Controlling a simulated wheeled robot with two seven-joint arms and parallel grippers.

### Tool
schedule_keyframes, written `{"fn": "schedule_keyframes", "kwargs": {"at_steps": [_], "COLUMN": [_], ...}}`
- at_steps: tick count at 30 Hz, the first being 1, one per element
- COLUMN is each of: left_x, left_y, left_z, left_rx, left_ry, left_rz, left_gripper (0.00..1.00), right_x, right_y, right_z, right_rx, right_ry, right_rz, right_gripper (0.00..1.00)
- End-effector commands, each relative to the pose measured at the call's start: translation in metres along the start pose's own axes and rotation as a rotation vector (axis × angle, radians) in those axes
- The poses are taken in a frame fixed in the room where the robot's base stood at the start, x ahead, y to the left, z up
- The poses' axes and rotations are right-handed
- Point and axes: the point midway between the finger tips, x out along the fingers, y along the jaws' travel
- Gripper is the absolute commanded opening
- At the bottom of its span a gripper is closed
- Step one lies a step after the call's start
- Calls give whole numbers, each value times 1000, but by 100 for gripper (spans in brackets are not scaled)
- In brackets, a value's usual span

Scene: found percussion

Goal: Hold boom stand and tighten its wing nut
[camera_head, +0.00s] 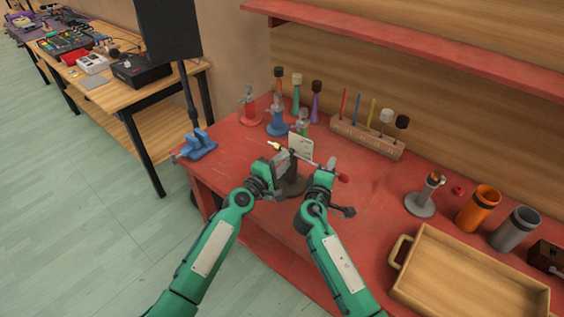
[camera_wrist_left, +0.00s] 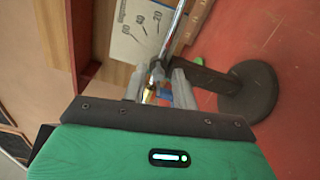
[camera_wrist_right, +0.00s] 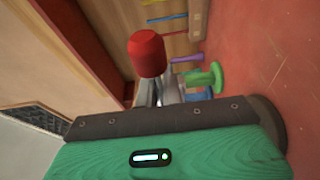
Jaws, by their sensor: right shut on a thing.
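The boom stand has a dark round base (camera_wrist_left: 250,92), a dark post and a thin silver boom rod (camera_wrist_left: 178,28). The boom (camera_head: 311,162) runs slantwise in the head view and ends in a red tip (camera_head: 343,178), large in the right wrist view (camera_wrist_right: 146,54). My left gripper (camera_head: 279,158) is at the top of the post; its fingers (camera_wrist_left: 157,86) stand apart around the clamp area. The wing nut cannot be made out clearly there. My right gripper (camera_head: 327,166) is shut on the boom near its red tip; its fingers (camera_wrist_right: 160,92) partly hide the rod.
A white card (camera_head: 301,146) stands behind the boom. Red (camera_head: 249,110) and blue (camera_head: 277,122) stands are behind it, and a wooden rack (camera_head: 367,138) is at the wall. A blue clamp (camera_head: 199,146) is at the left edge. A wooden tray (camera_head: 468,281) is at right.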

Motion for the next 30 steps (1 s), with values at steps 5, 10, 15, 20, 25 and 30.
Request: {"fn": "schedule_keyframes", "kwargs": {"at_steps": [5,10,15,20,25,30], "left_x": [0,-11,-40,-73,-102,-117], "left_y": [1,0,-1,-1,0,0], "left_z": [0,0,-1,-1,0,0], "left_rx": [0,1,1,1,0,0], "left_ry": [0,1,1,2,1,1], "left_rz": [1,2,0,-1,0,0], "left_gripper": [28,28,28,28,28,28], "right_x": [0,0,0,0,0,0], "right_y": [-1,-1,-1,-1,-1,-1], "right_z": [0,0,0,0,0,0], "right_rx": [-1,-1,-1,-1,-1,-1], "right_ry": [0,0,0,0,0,0], "right_rz": [-1,-1,-1,-1,-1,-1], "right_gripper": [0,0,0,0,0,0]}}
